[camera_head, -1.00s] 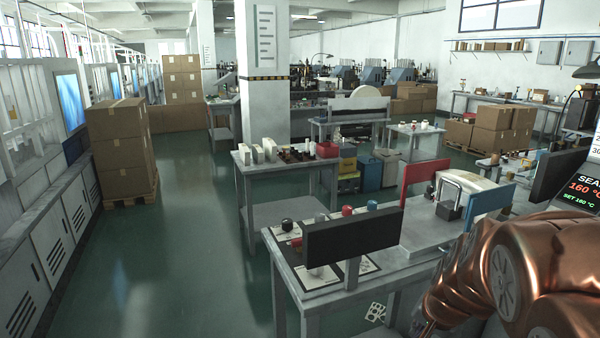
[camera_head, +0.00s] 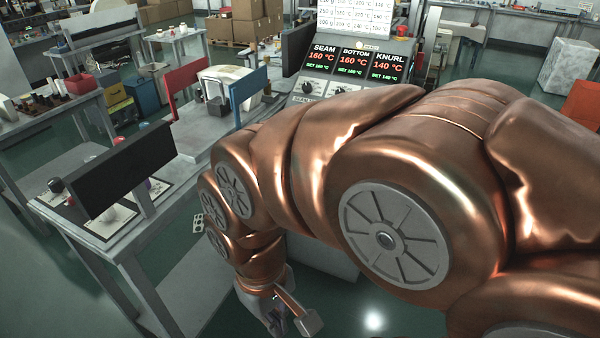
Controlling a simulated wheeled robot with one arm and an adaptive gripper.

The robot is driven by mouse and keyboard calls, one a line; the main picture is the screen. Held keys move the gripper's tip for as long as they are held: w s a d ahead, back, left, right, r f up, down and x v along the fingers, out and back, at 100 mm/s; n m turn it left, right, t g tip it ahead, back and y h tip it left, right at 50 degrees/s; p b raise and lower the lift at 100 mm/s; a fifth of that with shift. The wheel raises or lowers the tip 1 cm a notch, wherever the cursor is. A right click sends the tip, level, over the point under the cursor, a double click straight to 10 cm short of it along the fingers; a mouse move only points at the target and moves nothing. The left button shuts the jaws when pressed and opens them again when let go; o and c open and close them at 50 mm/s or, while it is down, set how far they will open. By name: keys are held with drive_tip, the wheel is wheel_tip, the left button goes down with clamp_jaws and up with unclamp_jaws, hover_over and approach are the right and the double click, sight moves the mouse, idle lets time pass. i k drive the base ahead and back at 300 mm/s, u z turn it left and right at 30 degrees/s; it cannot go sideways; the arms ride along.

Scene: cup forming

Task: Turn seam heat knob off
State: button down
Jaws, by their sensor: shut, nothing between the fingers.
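The control panel (camera_head: 352,68) stands at the top centre, with red readouts SEAM 160 °C, BOTTOM 160 °C and KNURL 140 °C. The black seam heat knob (camera_head: 307,87) sits below the SEAM readout. A second dark knob (camera_head: 339,90) is below BOTTOM. My copper arm covers the lower part of the panel, and any knob under KNURL is hidden. My gripper (camera_head: 290,316) hangs low at the bottom centre, over the floor and well away from the panel. It is small and partly cut off by the frame edge. It looks shut and empty.
A grey table (camera_head: 110,257) at the left carries a dark screen (camera_head: 122,170). Behind it are a red panel (camera_head: 186,79), a blue panel (camera_head: 250,95) and a white machine (camera_head: 232,78). A white chart (camera_head: 355,15) stands above the panel. Green floor is free at the lower left.

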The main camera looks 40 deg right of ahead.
sight(306, 88)
drive_tip(key=z, duration=1.65)
drive_tip(key=i, duration=0.35)
drive_tip(key=u, duration=0.85)
drive_tip(key=i, duration=1.4)
drive_tip(key=u, duration=0.3)
